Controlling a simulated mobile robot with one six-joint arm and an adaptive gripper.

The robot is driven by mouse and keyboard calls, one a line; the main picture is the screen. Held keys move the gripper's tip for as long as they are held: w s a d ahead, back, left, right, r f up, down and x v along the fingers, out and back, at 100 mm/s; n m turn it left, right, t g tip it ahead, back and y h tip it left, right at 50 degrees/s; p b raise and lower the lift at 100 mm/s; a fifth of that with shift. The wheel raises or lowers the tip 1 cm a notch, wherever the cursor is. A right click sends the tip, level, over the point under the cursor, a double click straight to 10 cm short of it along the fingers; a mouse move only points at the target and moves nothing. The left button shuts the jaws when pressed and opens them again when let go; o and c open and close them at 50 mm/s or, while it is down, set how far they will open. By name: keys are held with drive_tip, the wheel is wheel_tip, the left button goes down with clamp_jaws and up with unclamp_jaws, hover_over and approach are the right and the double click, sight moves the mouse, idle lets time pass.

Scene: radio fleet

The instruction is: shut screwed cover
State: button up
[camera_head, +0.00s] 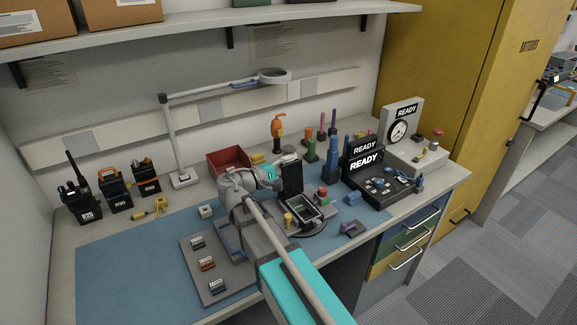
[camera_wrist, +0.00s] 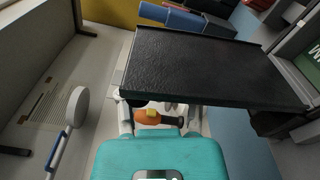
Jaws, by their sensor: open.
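A black cover (camera_head: 292,177) stands upright at the back edge of an open case (camera_head: 303,212) on the bench; the case's inside shows pale edges and a dark recess. In the wrist view the cover (camera_wrist: 205,68) is a large dark textured plate across the upper right, close to the camera. My gripper (camera_head: 277,172) is just left of the cover in the head view. In the wrist view my gripper (camera_wrist: 160,118) is open, with its tips partly hidden by the cover's lower edge. I cannot tell whether it touches the cover. No screws can be made out.
A grey tray (camera_head: 215,270) with several small parts lies at the front on the blue mat (camera_head: 130,265). Several radios (camera_head: 115,187) stand at the left. A red bin (camera_head: 229,162), a lamp (camera_head: 173,140) and black READY units (camera_head: 375,180) surround the case.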

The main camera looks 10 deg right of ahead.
clamp_jaws()
idle(0.3)
